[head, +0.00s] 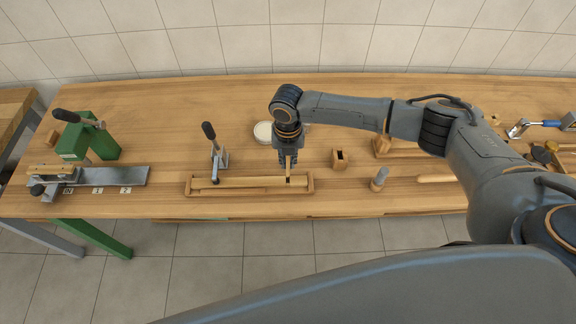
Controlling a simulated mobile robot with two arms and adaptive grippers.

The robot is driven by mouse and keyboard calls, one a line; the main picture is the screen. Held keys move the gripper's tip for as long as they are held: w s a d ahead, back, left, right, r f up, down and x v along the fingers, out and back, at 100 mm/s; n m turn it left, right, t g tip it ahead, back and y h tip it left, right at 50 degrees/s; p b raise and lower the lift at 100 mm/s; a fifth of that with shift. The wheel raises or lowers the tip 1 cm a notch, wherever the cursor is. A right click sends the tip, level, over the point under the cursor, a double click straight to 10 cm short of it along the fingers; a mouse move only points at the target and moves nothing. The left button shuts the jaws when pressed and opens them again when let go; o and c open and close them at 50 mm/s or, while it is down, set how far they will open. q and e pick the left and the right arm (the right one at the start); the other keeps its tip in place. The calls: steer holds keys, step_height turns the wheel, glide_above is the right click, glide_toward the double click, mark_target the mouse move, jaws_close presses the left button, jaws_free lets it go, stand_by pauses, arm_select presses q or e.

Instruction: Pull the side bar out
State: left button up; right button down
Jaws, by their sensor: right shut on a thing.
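The side bar (288,164) appears as a short, pale upright wooden piece, its upper part hidden between the fingers. My right gripper (288,155) points down and is shut on it. The bar's lower end is at the right end of a long wooden tray (226,193), over a dark slot. I cannot tell whether it sits in the slot or just above it. A long pale wooden bar (240,182) lies in the tray, with a toggle clamp (217,158) standing at its left part. My left gripper is not in view.
A slotted wooden block (339,159) stands just right of the gripper, and a round white dish (263,132) behind it. A small grey-topped cylinder (379,179) stands farther right. A green press (88,139) and a metal rail (112,176) are at the left.

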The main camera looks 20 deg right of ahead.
steer(key=shift+r+p, duration=2.05)
steer(key=shift+r, duration=1.6)
